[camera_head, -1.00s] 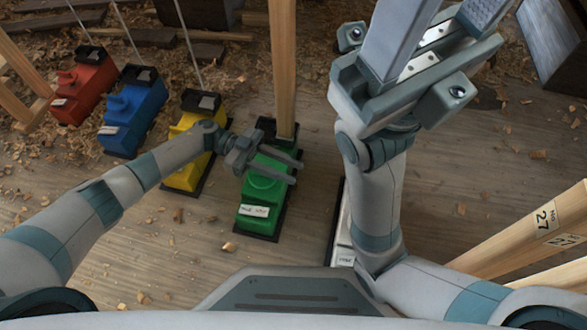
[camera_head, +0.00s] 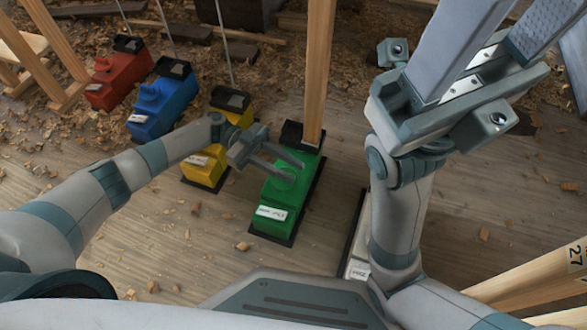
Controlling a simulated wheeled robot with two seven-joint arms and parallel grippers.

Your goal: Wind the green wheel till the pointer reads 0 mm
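The green unit (camera_head: 297,194) is a boxy housing on a dark base, with a white label at its near end. A round green part, possibly the wheel, shows on its top, partly covered by my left gripper (camera_head: 297,173). The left gripper's two fingers are apart and reach over the unit from the left; I cannot tell whether they touch the round part. No pointer or millimetre scale is readable. My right gripper (camera_head: 493,48) is large and close to the camera at upper right, its fingers apart and nothing seen between them.
Yellow (camera_head: 202,168), blue (camera_head: 160,107) and red (camera_head: 118,80) units stand in a row to the left. A wooden post (camera_head: 319,75) rises at the green unit's far end. A pale unit (camera_head: 357,240) is partly behind my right arm. Shavings litter the floor.

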